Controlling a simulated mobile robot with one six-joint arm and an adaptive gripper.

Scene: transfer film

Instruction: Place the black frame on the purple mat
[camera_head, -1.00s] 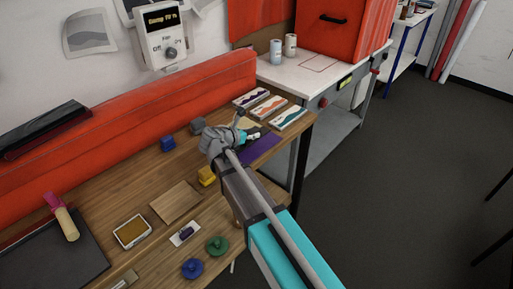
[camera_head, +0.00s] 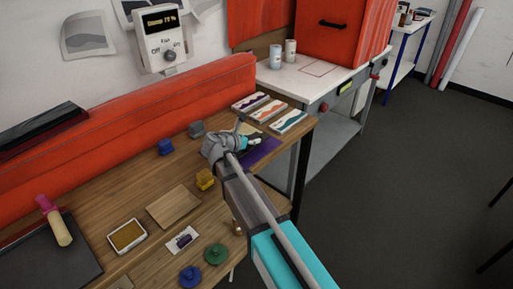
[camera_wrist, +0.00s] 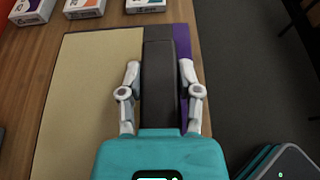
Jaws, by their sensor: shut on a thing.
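The black frame (camera_wrist: 159,82) shows in the wrist view as a dark bar between the two fingers of my gripper (camera_wrist: 160,80). My gripper is shut on it. The purple mat (camera_wrist: 185,50) shows as a strip to the right of the frame, and the frame covers much of it in this view. I cannot tell whether the frame touches the mat or hangs just above it. In the head view my gripper (camera_head: 250,142) is over the purple mat (camera_head: 262,152) near the table's right end. The frame is mostly hidden there.
A beige sheet (camera_wrist: 85,100) lies left of the mat. Several printed boxes (camera_head: 270,110) stand behind it. The table's edge is close on the right.

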